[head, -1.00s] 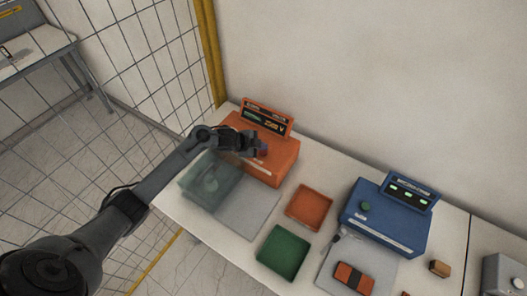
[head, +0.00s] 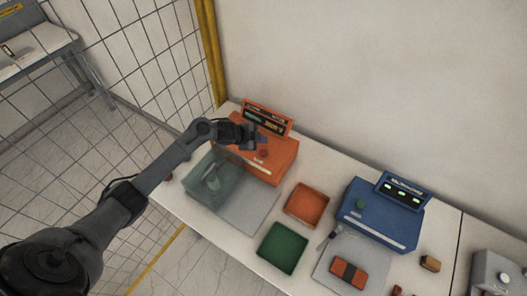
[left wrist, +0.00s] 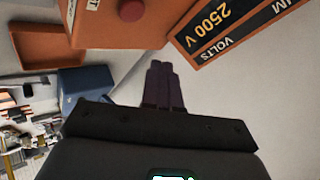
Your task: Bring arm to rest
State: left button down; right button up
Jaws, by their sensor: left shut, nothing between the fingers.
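My left gripper (head: 262,138) is shut and empty. In the head view it hangs over the orange device (head: 272,166), close to its tilted display panel (head: 268,118). In the left wrist view the shut fingers (left wrist: 164,84) point at a pale surface, between the orange device (left wrist: 112,22) with its red knob (left wrist: 131,10) and the panel reading 2500 V (left wrist: 232,24). Nothing is held. My right gripper is not in view.
A clear box (head: 211,179) stands in front of the orange device. An orange tray (head: 308,205), a green tray (head: 282,248) and a blue device (head: 378,214) sit to the right. A black-and-orange object (head: 349,272) lies on a grey plate. A wire mesh fence (head: 150,50) stands at the left.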

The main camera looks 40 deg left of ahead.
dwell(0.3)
pick_arm(q)
jog(key=s+d+f+n+y+p, duration=0.2)
jog(key=s+d+f+n, duration=0.1)
jog(key=s+d, duration=0.85)
jog(key=s+d+r+n+g, duration=0.1)
jog(key=s+d+r+n, duration=0.1)
jog(key=s, duration=0.5)
jog(key=s+d+r+n+g, duration=0.2)
jog(key=s+r+n, duration=0.1)
jog(key=s, duration=0.5)
jog(key=s+d+r+n+g+p, duration=0.1)
jog(key=s+d+r+n+g, duration=0.1)
jog(key=s, duration=0.5)
jog(key=shift+v, duration=0.8)
